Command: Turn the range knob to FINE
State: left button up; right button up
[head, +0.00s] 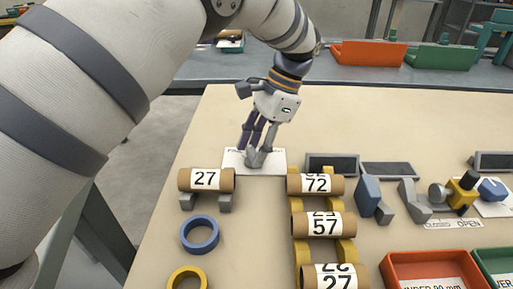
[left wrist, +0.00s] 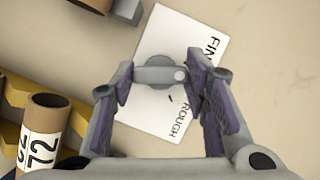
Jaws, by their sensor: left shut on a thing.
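The grey range knob (left wrist: 158,74) sits on a white card (left wrist: 200,28) lettered "FIN..." and "ROUGH"; the end of the first word is hidden. The knob has a round base and a bar handle. My left gripper (left wrist: 160,80) reaches down over it, its purple-padded fingers shut on the two ends of the bar. I cannot tell which label the knob is set to. In the head view, the card (head: 232,162) lies at the table's back left, and my left gripper (head: 256,150) largely covers the knob. My right gripper is not in view.
A cardboard tube marked 27 (head: 206,180) rests on grey supports in front of the card. Tubes marked 72 (head: 316,184) and 57 (head: 317,224) lie to the right. Blue (head: 199,235) and yellow (head: 187,279) rings lie nearer. A red bin (head: 392,262) stands front right.

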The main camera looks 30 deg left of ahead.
pick_arm(q)
jog(key=shift+f+n+g+h, duration=0.1)
jog(key=shift+n+g+h, duration=0.5)
jog(key=shift+n, duration=1.5)
jog(key=o, duration=1.1)
jog(key=shift+o, duration=0.2)
jog(key=v, duration=0.6)
jog(key=shift+w+a, duration=0.1)
jog(key=shift+w+r, duration=0.15)
jog(key=shift+r, duration=0.65)
